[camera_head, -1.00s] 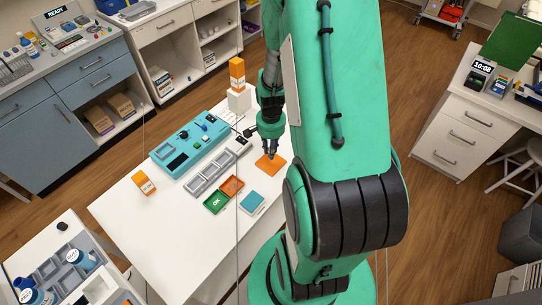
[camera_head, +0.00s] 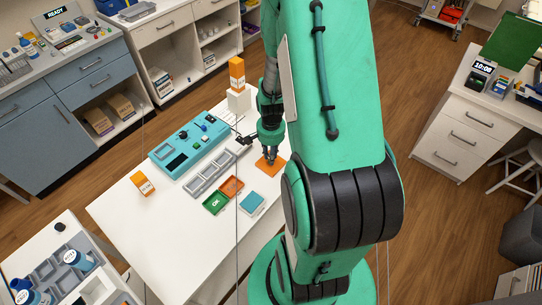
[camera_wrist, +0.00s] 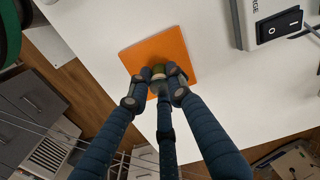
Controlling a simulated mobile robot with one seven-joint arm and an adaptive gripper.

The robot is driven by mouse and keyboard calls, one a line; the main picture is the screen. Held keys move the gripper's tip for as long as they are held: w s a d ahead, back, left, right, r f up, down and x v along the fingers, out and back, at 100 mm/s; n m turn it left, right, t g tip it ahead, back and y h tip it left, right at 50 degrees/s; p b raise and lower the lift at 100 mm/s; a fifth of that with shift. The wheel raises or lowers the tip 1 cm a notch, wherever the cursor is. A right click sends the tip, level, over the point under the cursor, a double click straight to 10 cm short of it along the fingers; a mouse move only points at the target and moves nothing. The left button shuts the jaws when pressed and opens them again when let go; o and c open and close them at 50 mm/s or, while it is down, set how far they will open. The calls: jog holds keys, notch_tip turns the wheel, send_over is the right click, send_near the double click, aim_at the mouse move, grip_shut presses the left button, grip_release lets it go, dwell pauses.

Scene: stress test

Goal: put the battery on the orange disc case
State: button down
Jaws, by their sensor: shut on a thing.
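The orange disc case (camera_head: 268,169) lies flat on the white table, near its right edge. It also shows in the wrist view as an orange square (camera_wrist: 150,52). My gripper (camera_head: 271,159) is right over the case. In the wrist view my gripper (camera_wrist: 158,82) is shut on a small, dark, olive-topped thing, the battery (camera_wrist: 158,72), held between the fingertips over the case's lower middle. The fingers hide most of the battery. Whether its lower end touches the case I cannot tell.
On the white table (camera_head: 130,220) stand a teal device (camera_head: 190,140), a grey compartment tray (camera_head: 207,181), a green OK card (camera_head: 215,202), a teal-topped case (camera_head: 252,203) and an orange-white box (camera_head: 142,183). Another box (camera_head: 237,73) stands on a white block behind my gripper.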

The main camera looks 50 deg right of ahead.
jog(key=shift+f, duration=0.15)
jog(key=c, duration=1.6)
grip_release()
notch_tip(320, 180, up, 12)
jog(key=p, duration=0.3)
